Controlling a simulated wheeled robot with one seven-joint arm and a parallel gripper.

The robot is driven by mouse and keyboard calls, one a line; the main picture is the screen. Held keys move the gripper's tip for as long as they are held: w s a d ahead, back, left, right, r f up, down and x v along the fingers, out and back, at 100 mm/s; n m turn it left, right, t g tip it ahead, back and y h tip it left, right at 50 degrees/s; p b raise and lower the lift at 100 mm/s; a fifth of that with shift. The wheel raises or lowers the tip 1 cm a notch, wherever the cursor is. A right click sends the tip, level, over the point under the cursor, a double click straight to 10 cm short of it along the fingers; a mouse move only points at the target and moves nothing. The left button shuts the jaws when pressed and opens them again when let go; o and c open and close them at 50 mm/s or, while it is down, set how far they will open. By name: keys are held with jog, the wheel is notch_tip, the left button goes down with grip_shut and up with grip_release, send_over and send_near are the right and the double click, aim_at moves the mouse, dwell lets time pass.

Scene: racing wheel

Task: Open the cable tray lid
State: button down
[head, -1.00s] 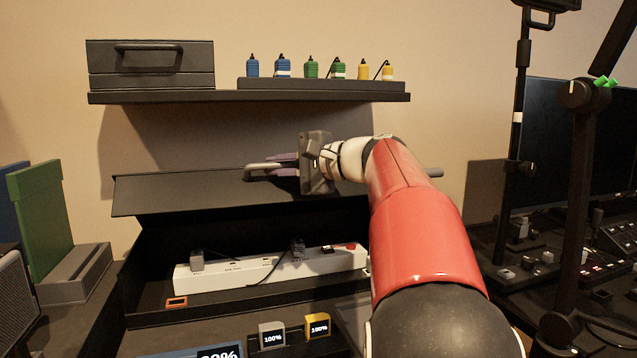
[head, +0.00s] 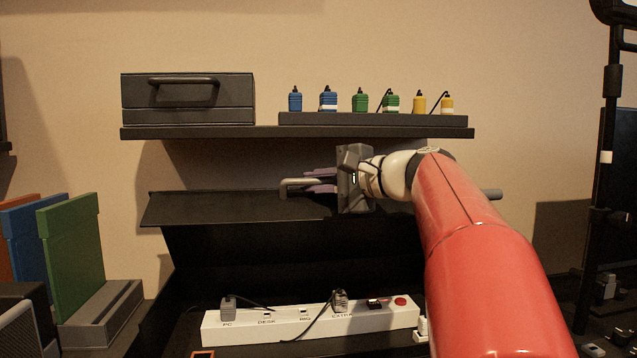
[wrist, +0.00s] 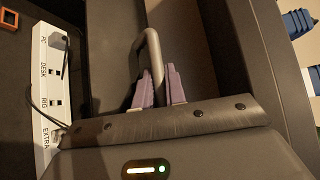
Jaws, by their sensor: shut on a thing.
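The cable tray lid (head: 225,208) is a dark flat panel, raised on the wall above the tray's opening in the head view. A grey bar handle (head: 297,184) runs along it and also shows in the wrist view (wrist: 150,45). My gripper (head: 322,180) is at the handle, its purple fingers (wrist: 159,88) closed around the bar. My arm hides the right part of the lid and most of the handle's right side. Inside the open tray lies a white power strip (head: 255,325) with labelled sockets, plugs and a red button.
A shelf (head: 230,132) hangs just above the lid and my gripper. It carries a dark case (head: 188,98) and several coloured plugs on a dark block (head: 370,119). Coloured upright panels (head: 72,245) stand at left. A black stand (head: 606,180) rises at right.

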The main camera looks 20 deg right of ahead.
jog(key=c, duration=1.7)
grip_release()
jog(key=v, duration=0.7)
jog(key=shift+s+d+b, duration=0.25)
jog(key=shift+s+b, duration=0.1)
jog(key=shift+b, duration=0.05)
